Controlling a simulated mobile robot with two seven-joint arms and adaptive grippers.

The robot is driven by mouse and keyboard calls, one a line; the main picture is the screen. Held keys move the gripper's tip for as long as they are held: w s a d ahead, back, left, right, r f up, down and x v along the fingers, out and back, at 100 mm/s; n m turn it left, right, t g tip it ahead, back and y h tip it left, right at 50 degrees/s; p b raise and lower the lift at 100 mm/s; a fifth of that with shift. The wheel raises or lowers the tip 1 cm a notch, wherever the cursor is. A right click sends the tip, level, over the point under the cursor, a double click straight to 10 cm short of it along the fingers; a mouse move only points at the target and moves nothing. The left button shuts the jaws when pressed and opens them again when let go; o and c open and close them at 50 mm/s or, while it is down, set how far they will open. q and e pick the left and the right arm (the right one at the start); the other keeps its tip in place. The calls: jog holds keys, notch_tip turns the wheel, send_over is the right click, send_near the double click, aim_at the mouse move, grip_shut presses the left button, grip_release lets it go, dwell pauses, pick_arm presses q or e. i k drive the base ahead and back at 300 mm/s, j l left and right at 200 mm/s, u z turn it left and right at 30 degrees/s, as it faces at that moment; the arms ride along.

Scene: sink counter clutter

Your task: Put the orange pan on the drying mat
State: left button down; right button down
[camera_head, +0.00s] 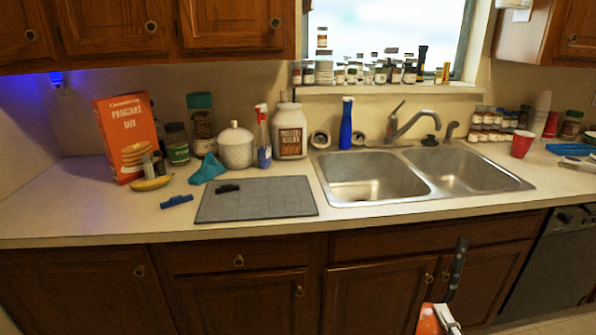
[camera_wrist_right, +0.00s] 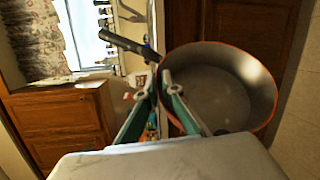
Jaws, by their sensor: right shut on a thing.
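The orange pan (camera_wrist_right: 222,88) hangs in my right gripper (camera_wrist_right: 160,82). The right wrist view shows its grey inside, orange rim and dark handle (camera_wrist_right: 124,44). The fingers are shut at the pan's edge near the handle. In the head view only the upright dark handle (camera_head: 456,270) and a bit of orange pan (camera_head: 428,322) show at the bottom right, in front of the lower cabinets and below the counter edge. The grey drying mat (camera_head: 280,205) lies flat on the counter left of the sink, with a small black object (camera_head: 228,188) on it. My left gripper is out of view.
The double sink (camera_head: 400,178) is right of the mat. A blue object (camera_head: 176,201), a banana (camera_head: 152,183) and a teal cloth-like item (camera_head: 207,169) lie left of it. A white canister (camera_head: 236,148) and spray bottle (camera_head: 263,140) stand behind it. Most of the mat is bare.

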aim_at(263, 200)
jog(key=i+j+u, duration=0.2)
jog(key=j, duration=0.25)
jog(key=i+j+u, duration=0.15)
jog(key=u, duration=0.15)
jog(key=i+j+u, duration=0.15)
jog(key=j+u, duration=0.15)
